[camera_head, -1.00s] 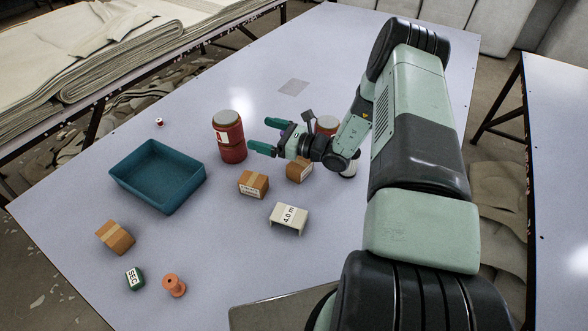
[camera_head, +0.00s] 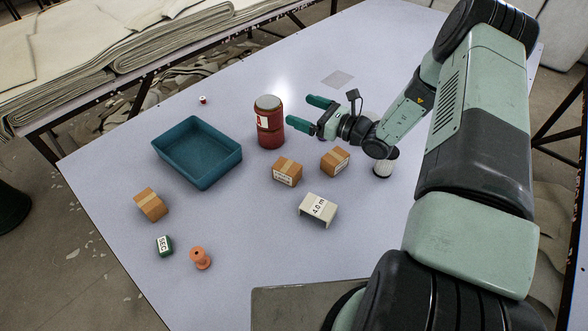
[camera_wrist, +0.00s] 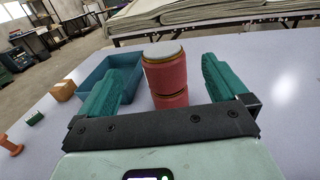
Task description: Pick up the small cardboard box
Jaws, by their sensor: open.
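Three cardboard boxes with tape lie on the table in the head view: one at the left (camera_head: 151,204), a labelled one in the middle (camera_head: 287,171) and another (camera_head: 335,161) just right of it. I cannot tell which one the task means. The left side of the wrist view shows one box (camera_wrist: 63,91). My gripper (camera_head: 308,113) is open and empty, its green fingers pointing left above the table, beyond the two right-hand boxes. In the wrist view, a red canister (camera_wrist: 165,76) appears between the fingers, farther ahead. No box is between them.
The red canister (camera_head: 270,135) stands left of my gripper. A teal tray (camera_head: 163,155) is farther left. Nearer are a white 4.0 m bracket (camera_head: 318,208), a green SEC block (camera_head: 164,245) and an orange spool (camera_head: 201,258). A ribbed white cylinder (camera_head: 384,168) stands under my arm.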

